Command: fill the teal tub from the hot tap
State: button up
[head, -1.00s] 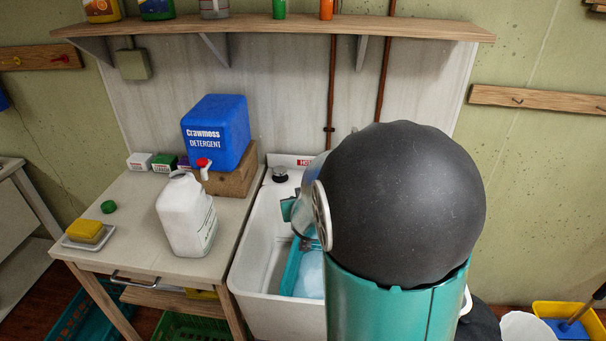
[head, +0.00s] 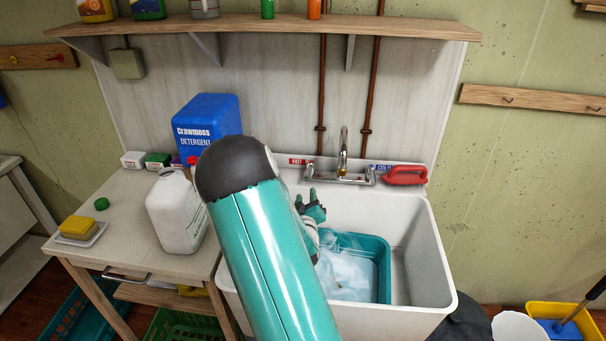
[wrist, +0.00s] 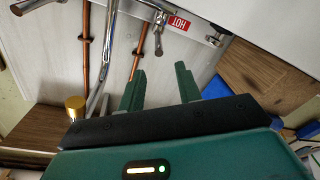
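The teal tub (head: 384,275) sits in the white sink. Pale, whitish-blue contents show inside; I cannot tell water from foam. The chrome tap (head: 343,150) with a brass-coloured tip stands at the back of the sink, its tip also in the wrist view (wrist: 76,105). The red HOT label (head: 297,161) is left of the spout, COLD (head: 380,168) right. My gripper (head: 314,203) is open and empty, in front of the hot side and left of the spout. In the wrist view its fingers (wrist: 161,88) are apart, below the HOT label (wrist: 179,23). No water stream is clear.
On the left table stand a blue detergent container (head: 207,125), a white jug (head: 174,212) and a yellow sponge (head: 78,227) on a dish. A shelf (head: 270,32) runs above. The sink's right side is free.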

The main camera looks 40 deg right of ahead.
aim_at(308, 172)
jog(key=x, duration=1.3)
jog(key=shift+s, duration=0.1)
jog(key=shift+c, duration=0.2)
grip_shut()
